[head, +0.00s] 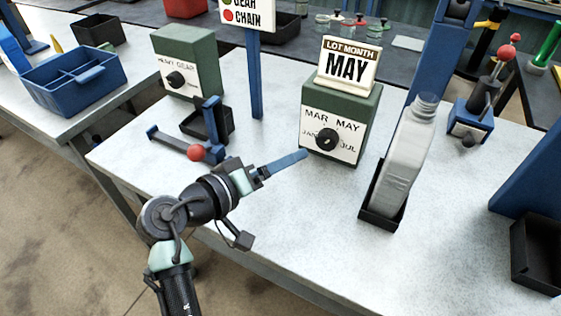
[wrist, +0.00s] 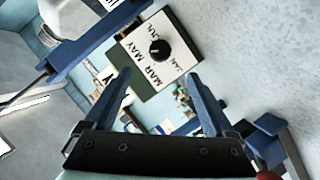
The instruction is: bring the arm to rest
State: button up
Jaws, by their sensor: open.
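My gripper (head: 290,163) is held over the table, its blue fingers toward the green dial box (head: 368,108) and apart from its knob (head: 327,139). In the wrist view my gripper (wrist: 158,77) has its two fingers spread, with nothing between them. The box's white face reads MAR, MAY, JAN and JUL around the black knob; its exact pointing is too small to tell. The knob also shows in the wrist view (wrist: 159,50). A sign (head: 347,65) on top of the box reads LOT MONTH MAY.
A grey bottle (head: 405,150) leans in a black holder (head: 378,215) on the right. A blue fixture with a red ball (head: 195,152) stands left of my gripper. A second dial box (head: 205,65) stands behind it. The table's front middle (head: 310,230) is clear.

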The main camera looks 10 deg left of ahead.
dwell(0.3)
jog(key=w+d+r+m+t+y, duration=0.1)
jog(key=d+r+t+y, duration=0.15)
jog(key=r, duration=0.75)
jog(key=w+d+r+m+t+y, duration=0.1)
jog(key=w+r+m+t+y, duration=0.15)
jog(key=r, duration=0.65)
jog(key=s+d+r+t+y, duration=0.2)
jog(key=s+r+t, duration=0.3)
jog(key=s+r, duration=0.6)
jog(key=s+d+r+t+y, duration=0.2)
jog(key=s+r+t, duration=0.45)
jog(key=r, duration=0.75)
notch_tip(320, 180, up, 12)
jog(key=g+p, duration=0.1)
jog(key=p, duration=1.1)
jog(key=shift+p, duration=0.3)
jog(key=shift+a, duration=0.1)
